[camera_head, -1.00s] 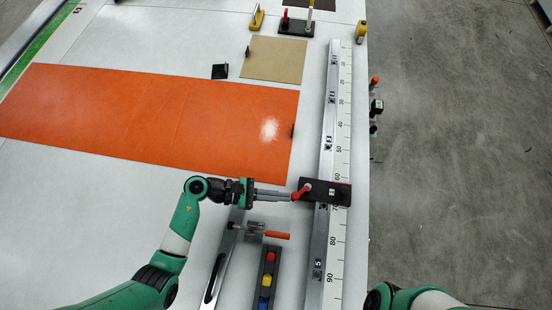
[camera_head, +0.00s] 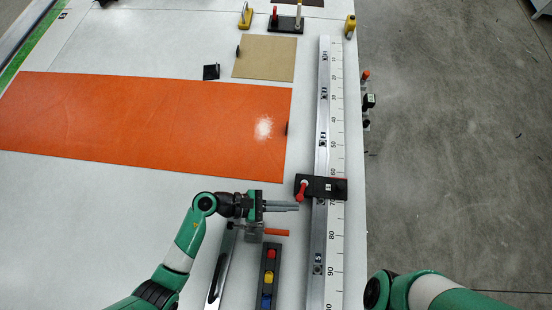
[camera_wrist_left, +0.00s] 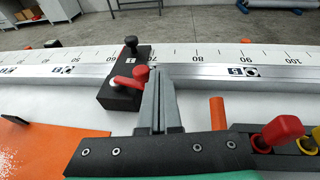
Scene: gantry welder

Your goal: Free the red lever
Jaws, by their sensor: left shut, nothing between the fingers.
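The red lever (camera_head: 301,192) sits on the left end of a black clamp block (camera_head: 327,188) that lies across the metal rail. The lever points down in the head view. In the left wrist view the lever (camera_wrist_left: 130,82) lies on top of the block (camera_wrist_left: 120,96), just left of my fingers. My left gripper (camera_head: 298,207) is shut and empty, its fingertips just below the lever's free end. In the left wrist view the gripper (camera_wrist_left: 156,74) looks very close to the lever; I cannot tell whether they touch. My right gripper is out of view.
The metal rail (camera_head: 323,130) with its scale runs along the table's right edge. Near my left gripper are an orange-handled tool (camera_head: 275,233) and a dark holder with red, yellow and blue knobs (camera_head: 260,286). An orange sheet (camera_head: 150,120) covers the left.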

